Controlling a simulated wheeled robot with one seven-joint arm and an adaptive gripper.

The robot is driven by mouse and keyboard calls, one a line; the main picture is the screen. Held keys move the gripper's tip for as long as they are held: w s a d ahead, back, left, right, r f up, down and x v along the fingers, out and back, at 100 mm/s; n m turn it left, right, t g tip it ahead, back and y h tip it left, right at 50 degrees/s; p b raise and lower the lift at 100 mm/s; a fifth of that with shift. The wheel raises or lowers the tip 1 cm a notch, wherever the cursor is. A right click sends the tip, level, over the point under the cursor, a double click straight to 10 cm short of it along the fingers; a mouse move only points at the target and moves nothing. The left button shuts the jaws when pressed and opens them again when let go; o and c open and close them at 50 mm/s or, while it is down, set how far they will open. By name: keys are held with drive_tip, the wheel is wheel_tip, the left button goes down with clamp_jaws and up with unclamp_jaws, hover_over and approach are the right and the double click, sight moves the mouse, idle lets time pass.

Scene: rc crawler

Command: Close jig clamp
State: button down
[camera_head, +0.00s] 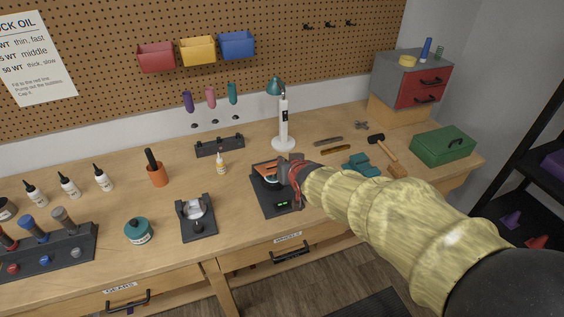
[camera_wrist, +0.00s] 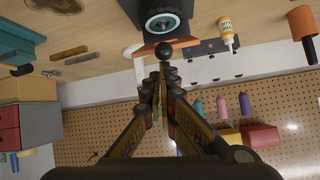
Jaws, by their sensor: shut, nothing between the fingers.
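The jig (camera_head: 268,203) is a dark block on the bench, right of centre in the head view. Its orange clamp lever (camera_head: 267,170) shows beside my gripper. In the wrist view the dark jig body (camera_wrist: 160,6) has a pale blue ring, and the orange lever (camera_wrist: 178,42) carries a black ball knob (camera_wrist: 163,49). My gripper (camera_head: 290,174) is over the jig, partly hiding it. In the wrist view my gripper's fingers (camera_wrist: 161,76) are together and empty, with the tips close to the knob; contact cannot be told.
A white lamp (camera_head: 283,125) stands just behind the jig. A black stand (camera_head: 197,218) and a teal jar (camera_head: 138,231) are to the left. A teal vise-like object (camera_head: 361,165), a mallet (camera_head: 384,145) and a green toolbox (camera_head: 442,146) are to the right.

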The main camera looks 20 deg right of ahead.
drive_tip(key=s+f+b, duration=0.1)
drive_tip(key=f, duration=0.1)
drive_tip(key=s+f+b, duration=0.1)
drive_tip(key=f, duration=0.1)
drive_tip(key=s+f+b, duration=0.1)
drive_tip(key=f, duration=0.1)
drive_tip(key=shift+s+f, duration=0.25)
drive_tip(key=shift+f, duration=0.15)
drive_tip(key=shift+s+f+b, duration=0.15)
drive_tip(key=shift+f+b, duration=0.2)
drive_tip(key=shift+f, duration=0.25)
drive_tip(key=shift+s+f+b, duration=0.15)
drive_tip(key=shift+f+b, duration=0.2)
drive_tip(key=shift+f, duration=0.2)
